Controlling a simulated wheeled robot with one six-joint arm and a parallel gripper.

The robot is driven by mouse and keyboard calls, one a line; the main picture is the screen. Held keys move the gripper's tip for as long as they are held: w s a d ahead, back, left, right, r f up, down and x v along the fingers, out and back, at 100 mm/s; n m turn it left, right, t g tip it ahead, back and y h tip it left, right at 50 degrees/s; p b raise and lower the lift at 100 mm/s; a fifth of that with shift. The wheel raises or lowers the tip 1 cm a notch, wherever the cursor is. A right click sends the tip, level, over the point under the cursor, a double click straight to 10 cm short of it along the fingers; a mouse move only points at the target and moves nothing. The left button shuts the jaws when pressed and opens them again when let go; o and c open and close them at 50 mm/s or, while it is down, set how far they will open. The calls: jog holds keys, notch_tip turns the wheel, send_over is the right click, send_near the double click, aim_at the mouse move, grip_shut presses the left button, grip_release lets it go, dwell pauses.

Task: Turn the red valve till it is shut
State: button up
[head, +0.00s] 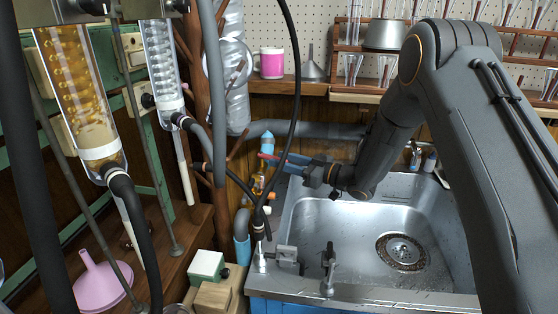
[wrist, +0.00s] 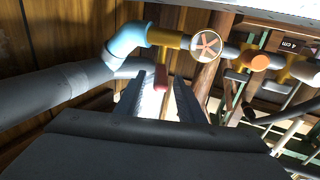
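The red valve handle (wrist: 161,77) is a short red lever hanging from a yellow-brass fitting in the wrist view. My gripper (wrist: 158,84) is open, with one finger on each side of the lever and a visible gap on both sides. In the head view my gripper (head: 276,162) reaches left over the sink's back-left corner, and a small bit of the red handle (head: 267,155) shows by its fingertips. Most of the valve body is hidden there by the fingers and a black hose.
Black hoses (head: 290,110) hang close to my gripper. The sink basin (head: 350,240) is empty.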

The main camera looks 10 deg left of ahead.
aim_at(288, 161)
jog(key=v, duration=0.6)
jog(key=shift+d, duration=0.15)
jog(key=shift+c, duration=0.3)
